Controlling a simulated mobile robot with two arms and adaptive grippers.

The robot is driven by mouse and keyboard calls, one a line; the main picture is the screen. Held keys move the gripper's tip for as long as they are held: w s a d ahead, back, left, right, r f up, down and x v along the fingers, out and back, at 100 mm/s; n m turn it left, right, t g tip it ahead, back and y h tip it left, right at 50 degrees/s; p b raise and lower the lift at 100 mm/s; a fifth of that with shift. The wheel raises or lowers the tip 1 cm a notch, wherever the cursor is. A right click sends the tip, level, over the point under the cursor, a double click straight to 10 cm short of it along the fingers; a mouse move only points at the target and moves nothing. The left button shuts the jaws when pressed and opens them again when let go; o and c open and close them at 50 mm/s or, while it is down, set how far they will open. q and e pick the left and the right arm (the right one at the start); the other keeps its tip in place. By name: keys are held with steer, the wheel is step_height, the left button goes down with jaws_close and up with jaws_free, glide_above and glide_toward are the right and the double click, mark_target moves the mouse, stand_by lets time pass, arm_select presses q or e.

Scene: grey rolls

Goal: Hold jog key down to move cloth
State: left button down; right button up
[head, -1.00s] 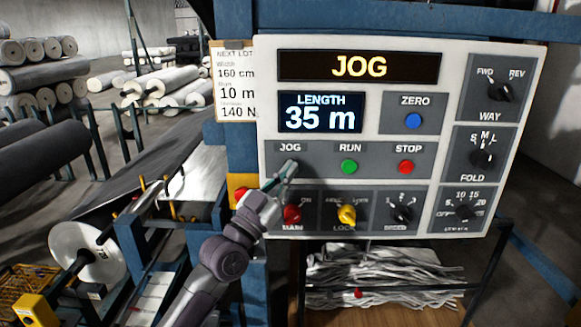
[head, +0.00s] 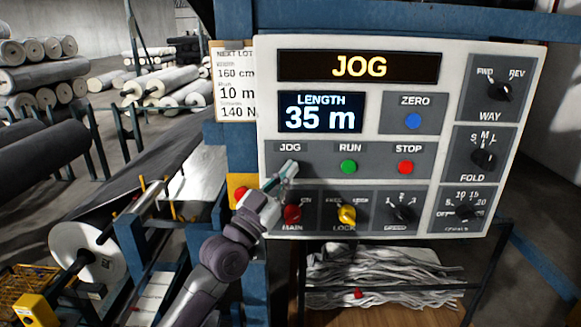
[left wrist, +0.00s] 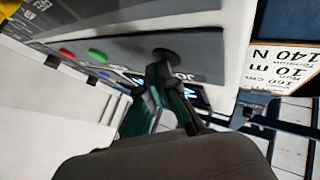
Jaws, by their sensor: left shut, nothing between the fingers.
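The white control panel (head: 452,60) fills the right half of the head view. Its top display (head: 359,67) reads JOG and the length display (head: 320,113) reads 35 m. My right gripper is not in view.
Right of the jog key are the green RUN button (head: 348,167) and red STOP button (head: 405,167). Below are the red MAIN knob (head: 292,214) and yellow LOCK knob (head: 346,214). A NEXT LOT card (head: 234,85) hangs left of the panel. Cloth rolls (head: 40,80) lie at far left.

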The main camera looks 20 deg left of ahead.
arm_select(q)
steer(key=shift+s, duration=0.1)
stand_by(0.7)
steer(key=shift+s+d+p, duration=0.1)
steer(key=shift+s+p, duration=0.25)
steer(key=shift+p, duration=0.1)
steer(key=shift+s+d, duration=0.1)
steer(key=shift+s, duration=0.25)
steer(key=s+p, duration=0.1)
steer(key=s, duration=0.1)
steer(key=s+d+p, duration=0.1)
steer(key=s+p, duration=0.1)
steer(key=shift+s+d, duration=0.2)
steer(key=shift+s, duration=0.2)
